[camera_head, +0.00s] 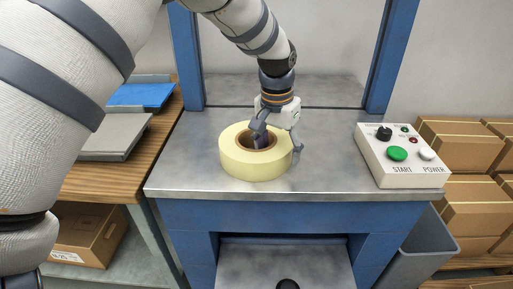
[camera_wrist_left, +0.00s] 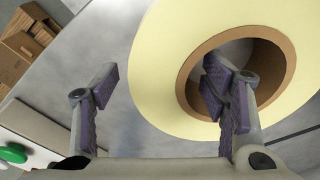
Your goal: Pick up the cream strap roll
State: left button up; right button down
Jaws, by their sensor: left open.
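The cream strap roll (camera_head: 253,165) lies flat on the grey metal top of a blue-framed machine in the head view. Its brown core opening faces up. In the left wrist view the roll (camera_wrist_left: 166,62) fills the upper right. My left gripper (camera_head: 279,142) is open and straddles the roll's wall. One finger is inside the brown core and the other is outside, over the metal top, in the left wrist view (camera_wrist_left: 166,95). Whether either finger touches the roll cannot be told. My right gripper is not in view.
A white control box (camera_head: 402,160) with a green START button stands right of the roll. The metal top (camera_head: 335,160) between them is clear. A wooden bench (camera_head: 95,178) with grey and blue items is at left. Cardboard boxes (camera_head: 465,150) stand at right, beside a grey bin (camera_head: 418,255).

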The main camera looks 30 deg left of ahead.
pick_arm(q)
jog(key=shift+w+f, duration=0.15)
jog(key=shift+f, duration=0.65)
jog(key=shift+r, duration=0.1)
grip_shut()
jog(key=shift+w, duration=0.1)
jog(key=shift+r, duration=0.1)
jog(key=shift+r, duration=0.45)
notch_tip(320, 180, up, 2)
jog(key=shift+w+r, duration=0.1)
jog(key=shift+r, duration=0.05)
jog(key=s+d+r+p, duration=0.1)
jog(key=s+d+r, duration=0.5)
jog(key=d+r, duration=0.3)
jog(key=d, duration=0.3)
jog(key=shift+d+r, duration=0.35)
jog(key=shift+d, duration=0.05)
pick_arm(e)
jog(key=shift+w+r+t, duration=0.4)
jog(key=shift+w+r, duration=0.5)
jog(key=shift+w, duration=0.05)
